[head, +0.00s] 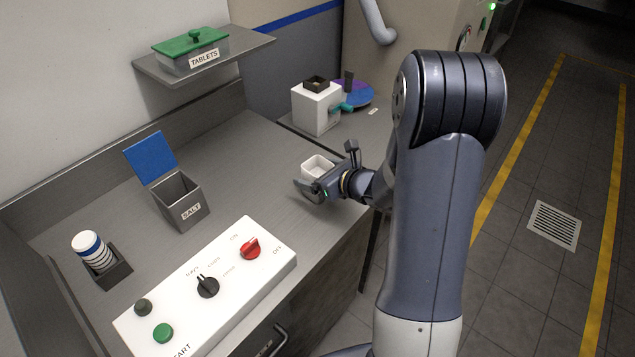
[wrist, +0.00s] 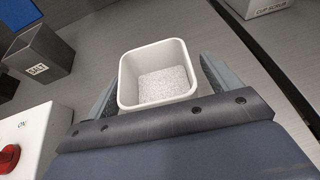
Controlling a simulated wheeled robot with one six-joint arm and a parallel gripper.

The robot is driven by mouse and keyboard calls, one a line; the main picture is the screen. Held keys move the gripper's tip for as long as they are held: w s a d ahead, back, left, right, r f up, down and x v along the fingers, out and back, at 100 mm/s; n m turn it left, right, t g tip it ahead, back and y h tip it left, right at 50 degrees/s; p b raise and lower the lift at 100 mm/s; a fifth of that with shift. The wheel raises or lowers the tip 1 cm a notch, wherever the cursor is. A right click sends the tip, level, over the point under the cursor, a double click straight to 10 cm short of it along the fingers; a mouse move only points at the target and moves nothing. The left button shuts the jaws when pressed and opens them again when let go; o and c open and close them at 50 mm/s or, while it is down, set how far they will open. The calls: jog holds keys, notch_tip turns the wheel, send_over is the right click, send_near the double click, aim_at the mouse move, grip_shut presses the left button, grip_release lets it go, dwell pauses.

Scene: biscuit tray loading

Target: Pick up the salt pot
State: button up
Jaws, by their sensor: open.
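The salt pot (head: 317,164) is a small white square pot on the grey counter near its right edge. In the wrist view the pot (wrist: 127,85) is open-topped, with white grains on its bottom. My gripper (head: 312,186) is at the pot. In the wrist view its open fingers lie on either side of the pot, with narrow gaps. The lower part of the pot is hidden by my gripper. A grey bin labelled SALT (head: 181,205) stands to the left with its blue lid (head: 150,157) raised; it also shows in the wrist view (wrist: 40,62).
A white control panel (head: 225,285) with knobs and buttons lies in front. A white device (head: 316,108) stands behind the pot. A shelf (head: 150,72) holds a green-lidded TABLETS box (head: 190,52).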

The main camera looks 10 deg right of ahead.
jog(key=c, duration=1.3)
jog(key=shift+o, duration=0.2)
jog(key=shift+r, duration=0.2)
notch_tip(320, 180, up, 10)
jog(key=shift+f+p, duration=0.2)
jog(key=shift+p, duration=0.1)
dwell(0.4)
